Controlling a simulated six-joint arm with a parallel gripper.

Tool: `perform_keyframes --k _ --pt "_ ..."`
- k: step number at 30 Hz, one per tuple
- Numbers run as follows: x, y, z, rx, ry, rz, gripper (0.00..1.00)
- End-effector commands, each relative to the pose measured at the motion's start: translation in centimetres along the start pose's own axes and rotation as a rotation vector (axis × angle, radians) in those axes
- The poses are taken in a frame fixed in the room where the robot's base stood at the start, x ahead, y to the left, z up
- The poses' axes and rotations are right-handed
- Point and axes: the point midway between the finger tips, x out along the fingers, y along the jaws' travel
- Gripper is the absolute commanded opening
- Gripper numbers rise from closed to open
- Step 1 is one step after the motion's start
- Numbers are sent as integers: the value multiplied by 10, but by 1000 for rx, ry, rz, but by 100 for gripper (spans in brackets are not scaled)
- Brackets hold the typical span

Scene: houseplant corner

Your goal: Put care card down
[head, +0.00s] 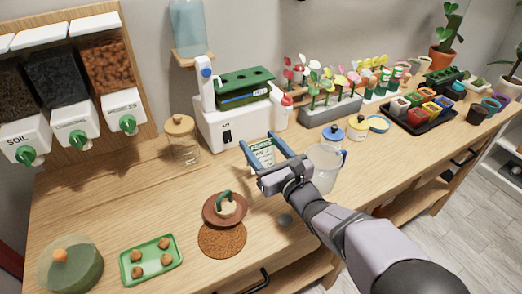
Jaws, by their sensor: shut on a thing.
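The care card (263,153) is a small pale card with a green printed band and lines of print. In the head view it sits between the two blue fingers of my gripper (259,142). My gripper is shut on the card and holds it over the wooden bench (190,185), in front of the white machine (215,128). I cannot tell whether the card's lower edge touches the bench. My gripper's grey body hides part of the bench behind it.
A clear jug (326,168) stands close at my gripper's right. A lidded glass jar (182,139) stands to the left. A terracotta dish (213,214), a cork mat (222,241) and a green tray (133,278) lie nearer. Bare bench shows left of my gripper.

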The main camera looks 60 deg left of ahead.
Motion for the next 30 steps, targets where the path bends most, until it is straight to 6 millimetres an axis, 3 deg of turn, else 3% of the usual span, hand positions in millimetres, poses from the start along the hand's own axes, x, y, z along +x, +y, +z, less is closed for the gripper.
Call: perform_keyframes --k 6,20,21,23,30 --pt "0 0 -23 0 1 1 33" --pt "0 0 -28 0 0 1 33" --pt "0 0 -27 0 0 1 61" --pt "0 0 -26 0 0 1 75" --pt "0 0 -26 0 0 1 75"
